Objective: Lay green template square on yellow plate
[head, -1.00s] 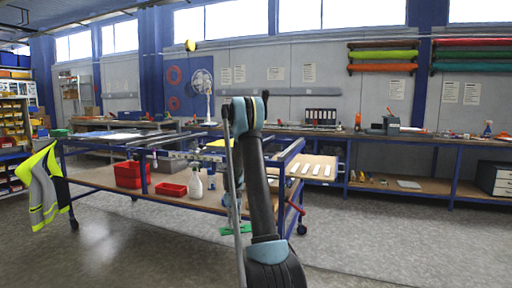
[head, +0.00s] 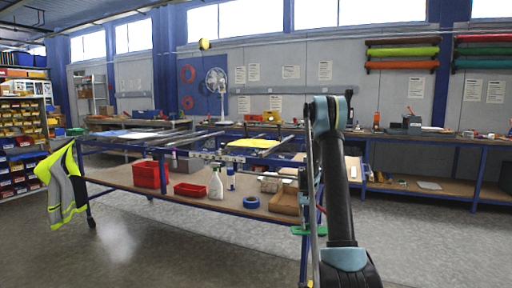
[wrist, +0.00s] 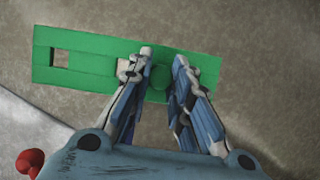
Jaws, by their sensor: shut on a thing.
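The green template square (wrist: 95,62) is a flat green strip with a round knob and rectangular cut-outs. In the wrist view my gripper (wrist: 163,57) has its two fingers on either side of the knob, shut on it. The template is held above the grey floor. In the head view my arm hides most of the gripper; a bit of green shows low beside the arm. The yellow plate (head: 252,143) lies on top of the blue-framed trolley, left of and beyond my arm. My gripper is apart from it.
The trolley (head: 240,205) has a lower shelf with red bins (head: 150,175), a white spray bottle (head: 215,185) and blue tape (head: 251,202). A hi-vis vest (head: 66,185) hangs at its left end. The floor in front is clear.

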